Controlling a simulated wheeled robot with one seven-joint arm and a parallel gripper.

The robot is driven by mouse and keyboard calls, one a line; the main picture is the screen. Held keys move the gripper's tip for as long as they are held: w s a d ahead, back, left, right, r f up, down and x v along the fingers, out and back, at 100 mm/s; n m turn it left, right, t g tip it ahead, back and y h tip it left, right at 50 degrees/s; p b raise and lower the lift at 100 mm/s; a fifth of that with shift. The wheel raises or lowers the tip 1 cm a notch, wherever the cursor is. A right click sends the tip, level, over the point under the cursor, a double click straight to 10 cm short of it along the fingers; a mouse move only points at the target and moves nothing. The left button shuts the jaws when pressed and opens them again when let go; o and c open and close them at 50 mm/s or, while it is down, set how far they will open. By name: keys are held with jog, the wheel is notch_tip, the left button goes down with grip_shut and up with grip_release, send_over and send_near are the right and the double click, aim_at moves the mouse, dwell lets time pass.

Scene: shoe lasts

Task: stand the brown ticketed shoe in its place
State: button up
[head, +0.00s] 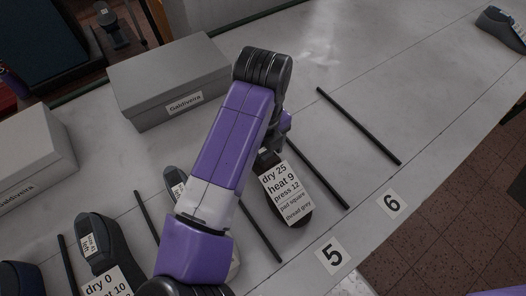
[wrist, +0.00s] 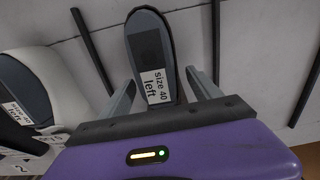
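The brown shoe (head: 298,214) lies between two black bars, with a white ticket (head: 282,193) reading dry 25, heat 9, press 12 over it. My gripper is over its far part, and my arm hides the fingertips in the head view. In the wrist view the shoe (wrist: 165,40) lies lengthwise between the two fingers of my gripper (wrist: 161,77), with a "size 40 left" label on top. The fingers stand apart on either side, with a narrow gap visible at the right finger. The ticket is hidden in the wrist view.
Black bars, including one to the right (head: 358,126), divide the grey table (head: 400,80). Number cards 5 (head: 332,256) and 6 (head: 392,203) lie along the near edge. Grey box (head: 165,85) stands behind. Another ticketed shoe (head: 100,240) is at left. The lane before card 6 is empty.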

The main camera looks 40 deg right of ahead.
jog(key=shift+r, duration=0.1)
notch_tip(320, 180, up, 12)
jog(key=shift+r, duration=0.1)
dwell(0.4)
